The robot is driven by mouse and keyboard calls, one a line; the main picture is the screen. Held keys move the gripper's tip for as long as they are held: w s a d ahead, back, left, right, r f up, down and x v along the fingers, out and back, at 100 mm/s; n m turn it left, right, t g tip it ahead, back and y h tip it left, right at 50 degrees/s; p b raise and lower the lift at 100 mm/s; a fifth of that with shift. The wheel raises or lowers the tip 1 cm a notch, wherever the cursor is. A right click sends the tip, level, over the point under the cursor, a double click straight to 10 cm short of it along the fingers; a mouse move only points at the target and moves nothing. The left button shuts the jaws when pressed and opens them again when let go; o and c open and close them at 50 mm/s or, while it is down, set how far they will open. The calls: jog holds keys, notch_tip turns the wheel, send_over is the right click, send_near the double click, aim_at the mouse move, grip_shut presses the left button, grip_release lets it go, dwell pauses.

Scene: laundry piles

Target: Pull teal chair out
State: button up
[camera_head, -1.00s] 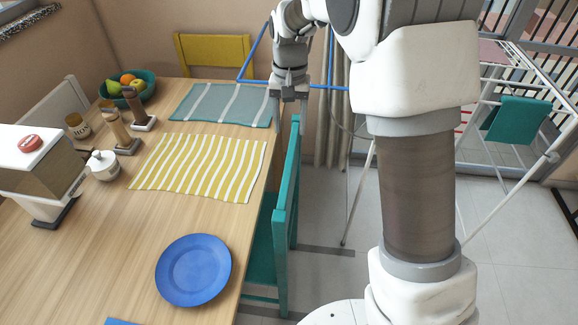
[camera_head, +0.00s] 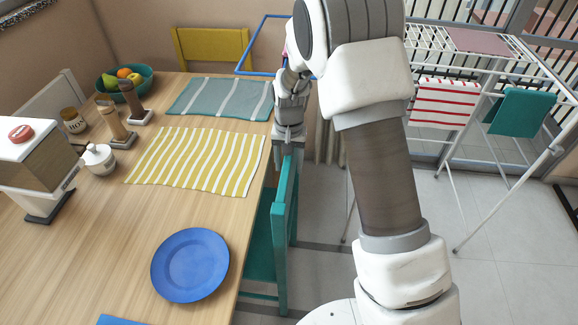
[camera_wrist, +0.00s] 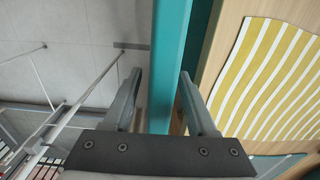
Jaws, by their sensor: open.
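The teal chair (camera_head: 283,232) stands at the right side of the wooden table (camera_head: 110,262), its seat partly under the tabletop. My gripper (camera_head: 288,146) is at the far top end of the chair's backrest. In the wrist view my gripper (camera_wrist: 158,98) is open, with one finger on each side of the teal backrest (camera_wrist: 176,62). The backrest passes between the fingers, and a gap shows on both sides. The finger on the right is near the table edge. The fingertips are hard to make out in the head view.
The table holds a yellow striped placemat (camera_head: 197,160), a teal striped placemat (camera_head: 222,98), a blue plate (camera_head: 190,265) and a fruit bowl (camera_head: 126,84). A yellow chair (camera_head: 213,47) stands behind. A drying rack (camera_head: 492,165) is at right. Floor right of the teal chair is clear.

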jog(key=shift+f, duration=0.3)
grip_shut()
dwell(1.3)
